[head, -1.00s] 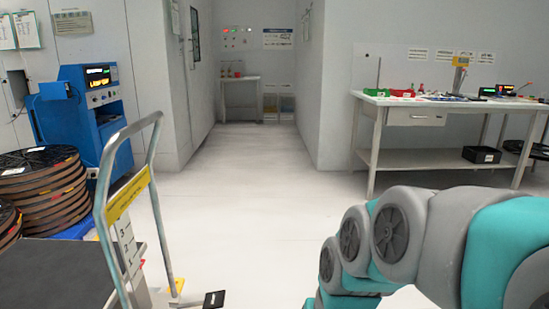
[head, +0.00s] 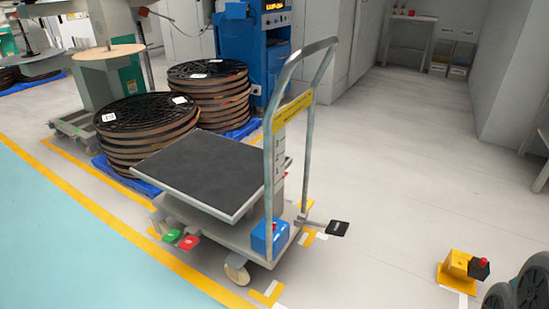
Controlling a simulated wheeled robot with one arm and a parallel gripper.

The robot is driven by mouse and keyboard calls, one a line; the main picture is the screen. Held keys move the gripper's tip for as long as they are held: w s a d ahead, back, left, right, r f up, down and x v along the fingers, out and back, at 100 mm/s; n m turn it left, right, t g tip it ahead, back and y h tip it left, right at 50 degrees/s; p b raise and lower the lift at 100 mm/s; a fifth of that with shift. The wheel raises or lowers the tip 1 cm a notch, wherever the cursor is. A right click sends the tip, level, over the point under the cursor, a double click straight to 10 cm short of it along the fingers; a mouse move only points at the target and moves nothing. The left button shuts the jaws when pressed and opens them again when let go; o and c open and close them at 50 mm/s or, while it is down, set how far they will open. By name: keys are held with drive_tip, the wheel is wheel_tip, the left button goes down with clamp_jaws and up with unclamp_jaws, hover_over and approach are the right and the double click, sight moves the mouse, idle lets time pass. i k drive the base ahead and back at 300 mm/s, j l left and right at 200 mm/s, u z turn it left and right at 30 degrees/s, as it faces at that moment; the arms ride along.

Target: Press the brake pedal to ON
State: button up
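A lift trolley with a dark flat top (head: 205,172) and a tall grey handle (head: 268,150) stands in the middle of the head view. Low on its near left side are a green pedal (head: 173,237) and a red pedal (head: 189,242). A black pedal (head: 338,228) on a short arm sticks out to the right of its base. The labels on these pedals are too small to read, so I cannot tell which is the brake pedal or its state. My gripper is out of view; only part of my arm shows at the lower right corner.
A blue box (head: 270,238) is on the trolley by the handle. Stacked reels (head: 147,130) and a blue machine (head: 243,55) stand behind it. A yellow box with a red button (head: 460,266) stands on the floor at right. The floor (head: 400,180) between is clear.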

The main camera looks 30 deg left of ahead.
sight(186, 242)
drive_tip(key=u, duration=1.5)
